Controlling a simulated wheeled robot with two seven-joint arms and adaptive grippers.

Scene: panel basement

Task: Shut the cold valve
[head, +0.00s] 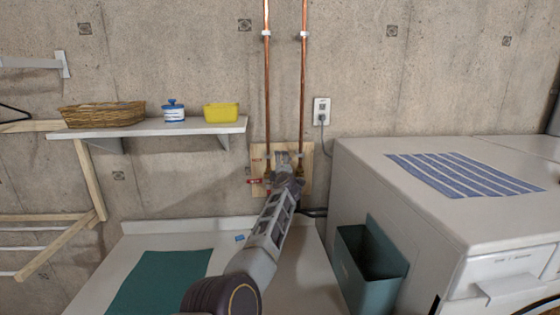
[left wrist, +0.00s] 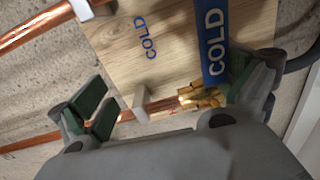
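The cold valve's blue lever (left wrist: 214,45), lettered COLD, shows in the left wrist view. It runs crosswise to the copper pipe there, by the brass fitting (left wrist: 200,96). My left gripper (left wrist: 172,98) is open, its two fingers wide apart. The lever lies between them, close against the right-hand finger in the picture; I cannot tell whether they touch. The other finger is well clear of it. In the head view my left gripper (head: 285,160) is in front of the wooden valve board (head: 262,153) and hides the blue lever. My right gripper is not in view.
A red lever (head: 256,181) sticks out left of my gripper on the same board. Two copper pipes (head: 304,90) rise above it. A shelf (head: 180,129) is at left, a teal bin (head: 362,265) and white machine (head: 370,175) at right. A counter (head: 230,240) lies below.

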